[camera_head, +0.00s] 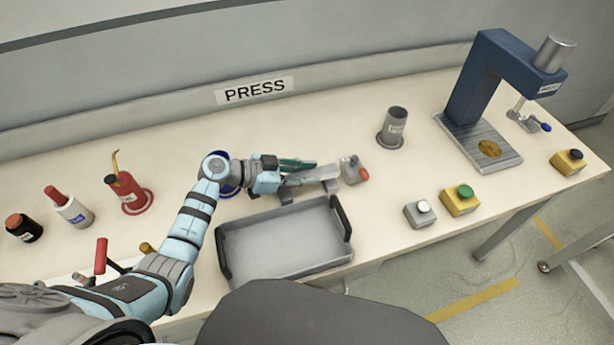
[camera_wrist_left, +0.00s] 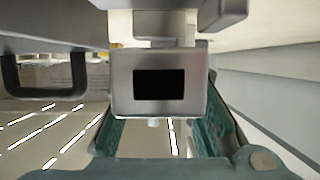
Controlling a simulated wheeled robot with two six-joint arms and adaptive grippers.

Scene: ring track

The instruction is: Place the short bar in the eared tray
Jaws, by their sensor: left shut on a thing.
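The eared tray (camera_head: 290,262) is grey with black upright handles and stands empty on the table's front part. One dark handle (camera_wrist_left: 45,90) shows at the left in the left wrist view. My left gripper (camera_head: 306,170), with teal fingers, is behind the tray and shut on a silver-grey bar (camera_head: 318,176), which I take for the short bar. In the left wrist view a grey end face (camera_wrist_left: 121,88) with a black rectangular opening sits between the fingers (camera_wrist_left: 160,135). Grey supports show under the bar; whether it still touches them I cannot tell. My right gripper is not in view.
A grey clamp-like item with an orange knob (camera_head: 354,171) is just right of the bar. A grey cup (camera_head: 393,127), button boxes (camera_head: 460,201) and a blue press (camera_head: 480,85) are farther right. Bottles (camera_head: 70,208) and a red oil can (camera_head: 127,192) stand left.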

